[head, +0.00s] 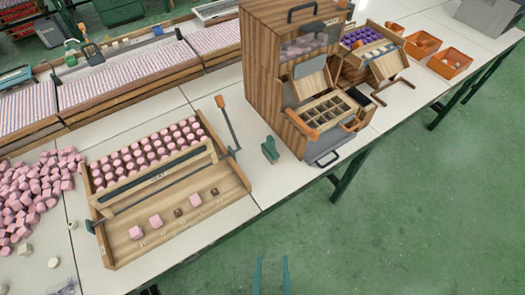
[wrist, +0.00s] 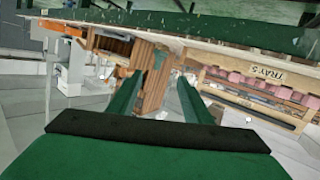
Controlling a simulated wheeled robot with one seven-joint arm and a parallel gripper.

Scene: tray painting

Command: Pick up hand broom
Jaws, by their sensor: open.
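A small dark green object (head: 269,149), which looks like the hand broom, sits on the white table between the wooden tray and the tall wooden cabinet. Its bristles cannot be made out. In the wrist view a small green shape (wrist: 160,60) near the cabinet, beyond the fingertips, may be the same object. My gripper (head: 271,262) shows as two green fingers at the bottom of the head view, over the floor in front of the table. In the wrist view my gripper (wrist: 157,82) is open, with nothing between its fingers. It is well apart from the green object.
The wooden tray (head: 230,197) holds rows of pink pieces, with an orange-handled lever (head: 228,123) at its right. The wooden cabinet (head: 262,62) stands right of the green object. Pink blocks (head: 30,190) are heaped at left. Green floor (head: 400,220) in front is clear.

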